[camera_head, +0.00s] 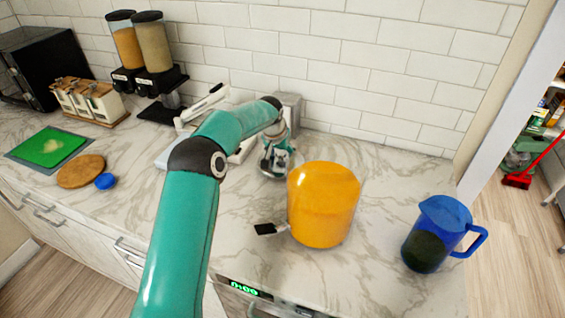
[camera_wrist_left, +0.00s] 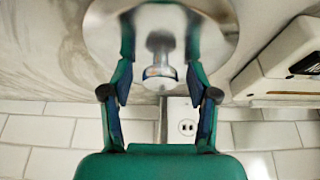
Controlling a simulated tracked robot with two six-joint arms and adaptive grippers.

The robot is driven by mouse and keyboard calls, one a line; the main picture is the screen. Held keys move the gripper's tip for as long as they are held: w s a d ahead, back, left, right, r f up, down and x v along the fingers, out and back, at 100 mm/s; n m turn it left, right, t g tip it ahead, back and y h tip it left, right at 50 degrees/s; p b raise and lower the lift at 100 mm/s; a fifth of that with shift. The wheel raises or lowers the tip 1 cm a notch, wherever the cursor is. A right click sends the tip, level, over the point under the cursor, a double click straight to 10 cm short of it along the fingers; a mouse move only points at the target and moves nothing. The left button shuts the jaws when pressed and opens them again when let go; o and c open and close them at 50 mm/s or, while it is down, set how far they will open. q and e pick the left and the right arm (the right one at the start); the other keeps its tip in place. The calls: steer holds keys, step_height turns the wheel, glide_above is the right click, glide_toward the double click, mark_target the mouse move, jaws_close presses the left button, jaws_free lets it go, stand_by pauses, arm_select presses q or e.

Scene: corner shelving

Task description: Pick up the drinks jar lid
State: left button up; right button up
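The drinks jar lid, a shiny silver disc with a knob, shows at the top of the left wrist view (camera_wrist_left: 100,35). In the head view the lid (camera_head: 265,167) is partly hidden under my left gripper (camera_head: 279,153), behind and left of the orange drinks jar (camera_head: 322,205). In the left wrist view my left gripper (camera_wrist_left: 160,50) is open, with one finger on each side of the lid's knob. There is a visible gap between each finger and the knob. The jar has a small tap at its lower left. My right gripper is in neither view.
A blue pitcher (camera_head: 436,236) stands at the right. A white appliance (camera_head: 203,107) is close to the left gripper, near the tiled wall. A round wooden board (camera_head: 80,171) and a blue cap (camera_head: 105,181) lie at the left. The counter between jar and pitcher is clear.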

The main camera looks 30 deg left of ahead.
arm_select(q)
jaws_close()
